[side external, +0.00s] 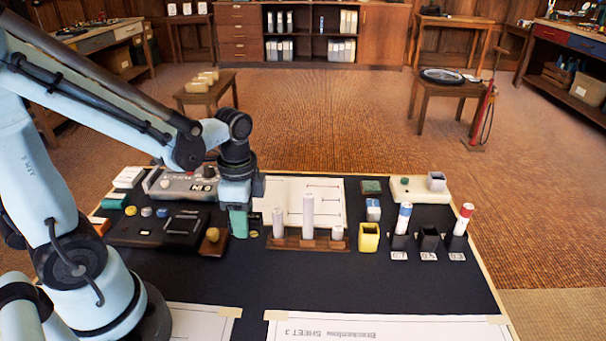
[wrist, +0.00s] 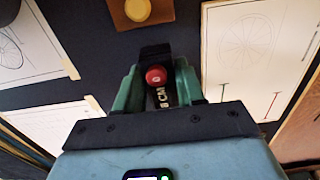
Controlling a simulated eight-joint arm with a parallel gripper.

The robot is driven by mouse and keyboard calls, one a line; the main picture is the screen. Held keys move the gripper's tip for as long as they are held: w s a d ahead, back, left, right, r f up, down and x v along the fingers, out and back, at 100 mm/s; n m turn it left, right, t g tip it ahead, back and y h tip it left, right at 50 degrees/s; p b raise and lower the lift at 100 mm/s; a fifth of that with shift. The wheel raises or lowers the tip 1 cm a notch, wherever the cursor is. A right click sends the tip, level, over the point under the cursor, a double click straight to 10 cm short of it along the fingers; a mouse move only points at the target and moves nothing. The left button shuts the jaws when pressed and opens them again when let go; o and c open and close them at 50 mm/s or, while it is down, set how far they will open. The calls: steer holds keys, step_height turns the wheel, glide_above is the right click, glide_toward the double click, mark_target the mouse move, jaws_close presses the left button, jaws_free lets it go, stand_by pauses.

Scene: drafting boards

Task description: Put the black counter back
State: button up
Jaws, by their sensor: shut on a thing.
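My gripper (side external: 239,222) points down over the dark mat, left of the wooden rack. In the wrist view its green fingers (wrist: 157,85) are shut on a black piece, which I take to be the black counter (wrist: 155,54). The piece has a red round knob and pale lettering, partly hidden between the fingers. In the side view it is mostly hidden by the gripper, and whether it touches the mat cannot be told. A wooden block with a yellow round top (side external: 211,241) stands just left of my gripper; it also shows in the wrist view (wrist: 137,11).
A wooden rack (side external: 290,244) with pale cylinders stands to the right. Beyond it are a yellow cup (side external: 369,237) and black holders, the middle one (side external: 429,238) empty. A dark tray (side external: 150,231) lies left. Mat in front is clear beyond the paper sheets (side external: 390,328).

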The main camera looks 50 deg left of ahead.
mark_target(248, 245)
steer(key=shift+f, duration=2)
steer(key=shift+f, duration=0.15)
steer(key=o, duration=1.2)
steer(key=shift+f, duration=0.1)
steer(key=shift+c, duration=0.2)
